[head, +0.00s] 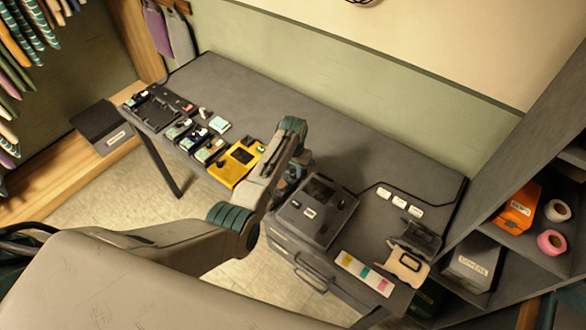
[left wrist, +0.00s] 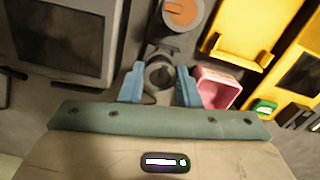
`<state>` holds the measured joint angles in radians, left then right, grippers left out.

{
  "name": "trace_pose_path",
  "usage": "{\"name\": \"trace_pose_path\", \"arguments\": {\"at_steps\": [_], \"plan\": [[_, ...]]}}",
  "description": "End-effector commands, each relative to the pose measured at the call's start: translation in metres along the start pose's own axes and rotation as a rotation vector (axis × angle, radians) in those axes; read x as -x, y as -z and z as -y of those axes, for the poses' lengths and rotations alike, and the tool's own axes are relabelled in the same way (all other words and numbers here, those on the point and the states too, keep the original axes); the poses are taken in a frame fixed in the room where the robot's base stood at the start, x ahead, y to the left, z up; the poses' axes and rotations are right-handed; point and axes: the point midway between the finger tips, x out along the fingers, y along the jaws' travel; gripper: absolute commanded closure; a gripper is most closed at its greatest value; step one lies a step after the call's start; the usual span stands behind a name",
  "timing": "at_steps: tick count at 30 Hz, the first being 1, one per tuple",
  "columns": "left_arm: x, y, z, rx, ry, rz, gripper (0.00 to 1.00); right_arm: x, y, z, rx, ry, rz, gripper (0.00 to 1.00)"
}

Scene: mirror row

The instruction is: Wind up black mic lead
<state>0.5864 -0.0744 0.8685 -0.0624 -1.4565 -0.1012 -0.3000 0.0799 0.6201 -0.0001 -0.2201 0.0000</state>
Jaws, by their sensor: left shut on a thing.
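My left gripper (left wrist: 160,84) shows in the left wrist view, its two blue fingers shut on a grey round piece (left wrist: 160,73) with a ring-like top. Beside it is a grey post with an orange disc (left wrist: 182,12). In the head view my left gripper (head: 289,180) is low over the desk, between the yellow unit (head: 236,163) and a dark boxy device (head: 312,211), largely hidden by my arm. A thin black cable (head: 369,188) runs from behind that device toward white labels; I cannot tell whether it is the mic lead. My right gripper is out of view.
In the left wrist view a pink open box (left wrist: 217,88) is close right of the fingers, with a yellow holder (left wrist: 240,35) beyond. Small packs and a black tray (head: 157,108) occupy the grey desk's left end. Shelves (head: 520,235) stand right.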

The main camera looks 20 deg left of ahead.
Motion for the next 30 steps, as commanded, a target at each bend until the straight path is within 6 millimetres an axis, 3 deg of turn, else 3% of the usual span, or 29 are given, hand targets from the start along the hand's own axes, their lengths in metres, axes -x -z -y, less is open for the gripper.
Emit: {"name": "trace_pose_path", "arguments": {"at_steps": [30], "plan": [[0.0001,0.0006,0.0,-1.35,0.0,0.0,0.79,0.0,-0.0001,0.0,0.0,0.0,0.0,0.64]]}}
